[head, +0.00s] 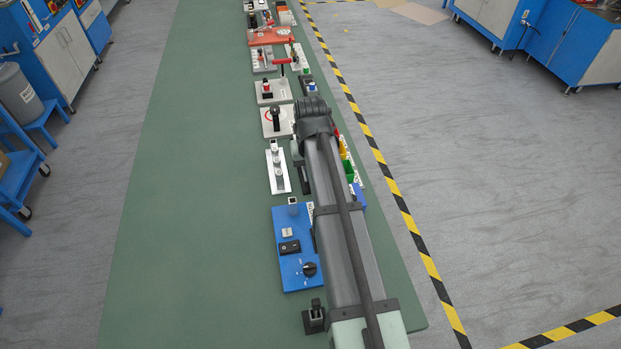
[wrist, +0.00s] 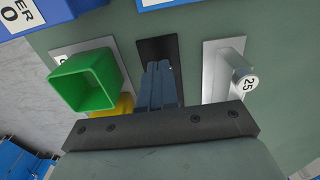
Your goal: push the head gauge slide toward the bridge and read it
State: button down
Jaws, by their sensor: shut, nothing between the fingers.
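My gripper (wrist: 158,68) shows in the wrist view with its two dark fingers together and nothing between them. It is over a narrow black plate (wrist: 157,46), and the fingers hide much of that plate. I cannot tell whether they touch it. To the right is a light metal plate (wrist: 212,88) with a round post marked 25 (wrist: 246,83). I cannot tell which part is the head gauge slide or its bridge, and no reading shows. In the head view, my arm covers the gripper; part of the black plate (head: 302,172) shows left of the arm.
In the wrist view, an open green bin (wrist: 85,80) stands close left of the fingers, with a yellow one (wrist: 118,106) beside it. In the head view, a blue panel (head: 297,270) with a knob is nearer, and the green bench (head: 190,220) is clear at left.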

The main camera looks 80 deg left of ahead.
jog(key=shift+a, duration=1.6)
jog(key=shift+d, duration=0.2)
jog(key=shift+d, duration=0.45)
jog(key=shift+r, duration=0.2)
jog(key=shift+r, duration=3.3)
